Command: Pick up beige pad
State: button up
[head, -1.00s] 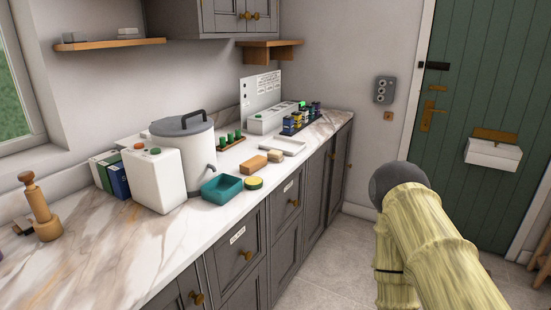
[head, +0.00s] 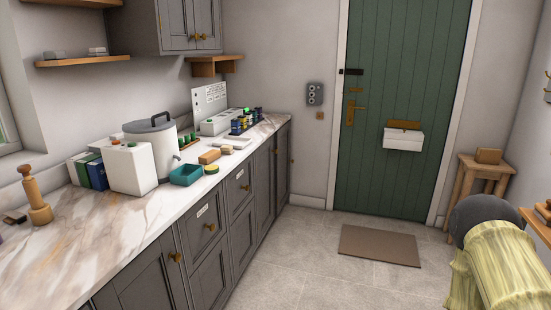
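A small beige pad (head: 226,150) lies on the marble counter (head: 95,232), just right of an orange-brown block (head: 209,156) and behind a round yellow-and-green sponge (head: 211,169). It is small in the head view, so I cannot make out its details. A teal open tray (head: 185,175) stands in front and to the left of it. Part of my arm shows at the lower right, over the floor and well away from the counter. My gripper is not in view.
A brown mat (head: 380,245) lies before the green door (head: 400,120). A wooden stool (head: 482,180) stands at right. Floor beside the cabinets is clear.

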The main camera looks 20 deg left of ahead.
aim_at(226, 149)
jog(key=z, duration=0.3)
jog(key=i, duration=1.7)
jog(key=u, duration=1.5)
jog(key=i, duration=0.75)
jog(key=u, duration=0.85)
